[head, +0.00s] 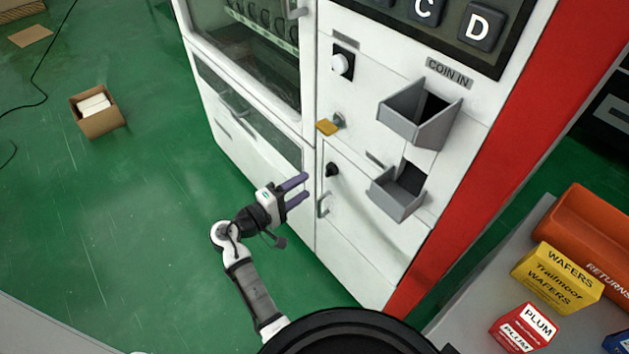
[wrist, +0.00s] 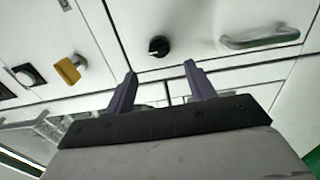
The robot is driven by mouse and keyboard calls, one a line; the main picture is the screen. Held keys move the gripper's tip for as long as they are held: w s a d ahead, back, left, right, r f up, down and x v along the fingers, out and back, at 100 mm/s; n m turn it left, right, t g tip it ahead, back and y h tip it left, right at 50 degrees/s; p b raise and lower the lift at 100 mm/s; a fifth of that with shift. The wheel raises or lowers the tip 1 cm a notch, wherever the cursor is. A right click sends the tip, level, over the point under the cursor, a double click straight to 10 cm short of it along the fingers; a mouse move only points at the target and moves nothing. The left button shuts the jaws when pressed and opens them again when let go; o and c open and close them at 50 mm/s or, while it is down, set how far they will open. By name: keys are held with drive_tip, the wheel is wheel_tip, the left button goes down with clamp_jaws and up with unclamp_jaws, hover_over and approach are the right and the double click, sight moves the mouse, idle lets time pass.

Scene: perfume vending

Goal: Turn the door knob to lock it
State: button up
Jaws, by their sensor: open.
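The door knob (head: 332,169) is a small black knob on the white lower door of the vending machine, near the door's upper left corner. It also shows in the wrist view (wrist: 158,46), with a pale mark on its face, beyond and between my fingertips. My gripper (head: 306,188) has two purple fingers, spread apart and empty, just left of the knob and a little below it in the head view. In the wrist view my gripper (wrist: 160,70) points toward the door, and the fingers do not touch the knob.
A metal door handle (head: 323,205) sits below the knob. A yellow tag (head: 327,127) hangs at a lock above it. Grey trays (head: 398,190) stick out to the right. A counter with a yellow wafers box (head: 556,278) stands at lower right.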

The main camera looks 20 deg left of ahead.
drive_tip(key=b+v, duration=0.1)
drive_tip(key=v, duration=0.6)
idle(0.3)
